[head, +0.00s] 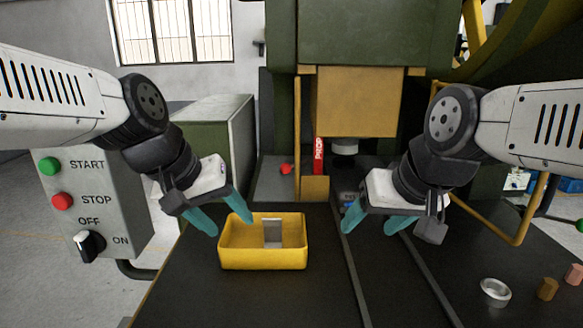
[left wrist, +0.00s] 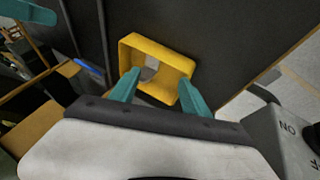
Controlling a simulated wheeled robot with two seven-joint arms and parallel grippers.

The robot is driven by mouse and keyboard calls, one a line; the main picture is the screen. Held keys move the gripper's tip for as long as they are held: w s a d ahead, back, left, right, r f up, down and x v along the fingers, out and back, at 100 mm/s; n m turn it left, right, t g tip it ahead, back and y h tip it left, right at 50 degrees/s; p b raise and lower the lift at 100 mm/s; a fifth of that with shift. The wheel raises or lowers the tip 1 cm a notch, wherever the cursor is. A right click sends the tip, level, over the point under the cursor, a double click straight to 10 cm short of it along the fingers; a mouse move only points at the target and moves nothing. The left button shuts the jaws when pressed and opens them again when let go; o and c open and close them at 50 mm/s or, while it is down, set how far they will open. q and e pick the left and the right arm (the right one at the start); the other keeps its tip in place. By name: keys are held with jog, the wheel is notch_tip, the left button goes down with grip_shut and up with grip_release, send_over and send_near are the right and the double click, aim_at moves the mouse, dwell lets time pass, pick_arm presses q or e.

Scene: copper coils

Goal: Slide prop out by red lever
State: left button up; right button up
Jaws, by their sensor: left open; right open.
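A red upright bar marked PROP (head: 318,158) stands in the press opening, beside the yellow ram block. A small red knob (head: 286,169) sits to its left on a grey surface; I cannot tell which of the two is the lever. My left gripper (head: 231,226) is open and empty, in front of the press and over the yellow bin; its teal fingers also show in the left wrist view (left wrist: 158,84). My right gripper (head: 368,229) is open and empty, right of the bin. Both grippers are apart from the red parts. The prop's lower end is hidden.
A yellow bin (head: 262,260) holding a grey piece stands on the dark table (head: 200,300). Rails run along the table to its right. A metal ring (head: 495,291) and small copper-coloured pieces (head: 547,289) lie at right. A control box (head: 120,215) stands at left.

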pick_arm(q)
jog(key=w+d+n+h, duration=0.2)
jog(key=w+d+n, duration=0.1)
jog(key=w, duration=0.3)
jog(key=w+d+n+g+h, duration=0.1)
jog(key=w+d+n+h, duration=0.2)
jog(key=w, duration=0.3)
jog(key=w+d+n+g+h, duration=0.1)
jog(key=w+d+n+h, duration=0.2)
jog(key=w, duration=0.3)
jog(key=shift+d+f+n, duration=0.3)
jog(key=shift+d+n, duration=0.25)
jog(key=shift+n, duration=0.05)
jog(key=w+f+n+t+h, duration=0.25)
jog(key=w+n, duration=0.25)
jog(key=w, duration=0.4)
jog(key=n+t, duration=0.5)
jog(key=n, duration=0.1)
send_near(292, 165)
jog(key=shift+w+d+f+h, duration=0.2)
jog(key=shift+w+d+f, duration=0.05)
jog(key=shift+w+d, duration=0.25)
jog(key=shift+w+d+f+h, duration=0.15)
jog(key=shift+w+d+f, duration=0.05)
jog(key=shift+w+d, duration=0.2)
jog(key=x, duration=0.7)
jog(key=shift+w+d, duration=0.15)
jog(key=shift+d, duration=0.15)
grip_shut()
